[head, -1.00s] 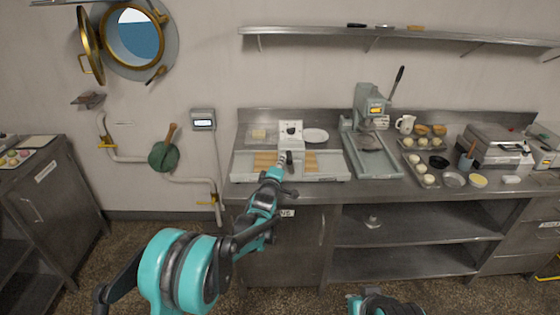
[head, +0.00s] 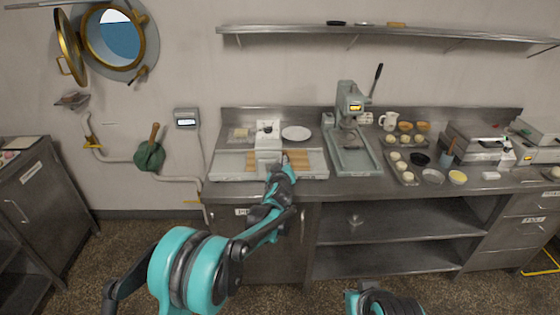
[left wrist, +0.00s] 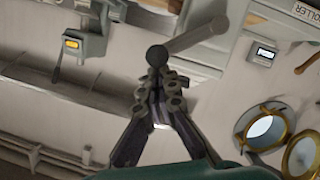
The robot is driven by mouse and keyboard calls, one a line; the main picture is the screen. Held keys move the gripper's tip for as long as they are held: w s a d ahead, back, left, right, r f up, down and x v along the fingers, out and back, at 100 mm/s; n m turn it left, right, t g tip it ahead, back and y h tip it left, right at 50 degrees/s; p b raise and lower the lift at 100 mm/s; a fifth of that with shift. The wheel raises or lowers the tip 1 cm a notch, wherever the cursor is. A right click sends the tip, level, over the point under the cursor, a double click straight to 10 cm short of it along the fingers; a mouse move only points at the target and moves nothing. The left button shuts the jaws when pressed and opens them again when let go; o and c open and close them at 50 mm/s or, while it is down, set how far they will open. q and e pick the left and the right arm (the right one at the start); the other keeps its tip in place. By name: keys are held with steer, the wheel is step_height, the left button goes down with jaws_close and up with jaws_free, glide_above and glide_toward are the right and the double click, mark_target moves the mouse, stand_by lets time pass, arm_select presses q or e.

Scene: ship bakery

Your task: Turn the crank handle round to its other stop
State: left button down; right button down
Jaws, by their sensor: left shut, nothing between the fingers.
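The crank handle shows in the left wrist view as a pale rod ending in a dark round knob (left wrist: 157,55). It appears to belong to the pale roller machine (head: 268,138) on the counter. In the head view I cannot make out the handle behind my gripper. My left gripper (head: 284,164) reaches to the machine's front right side. In the left wrist view its fingers (left wrist: 158,76) are shut and empty, with the tips right at the knob. I cannot tell whether they touch it. My right gripper is out of view; part of my right arm shows at the bottom.
A press (head: 350,118) with a raised lever stands right of the roller. A white plate (head: 296,133) lies behind. Trays of buns (head: 402,166) and bowls sit farther right. A wall shelf (head: 390,34) runs above. Open shelving (head: 395,233) is below the counter.

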arm_select(q)
steer(key=d+f+m+y+b, duration=0.4)
steer(key=f+m+b, duration=0.1)
steer(key=f+m, duration=0.5)
steer(key=shift+d+f, duration=0.15)
steer(key=shift+f, duration=0.4)
stand_by(0.6)
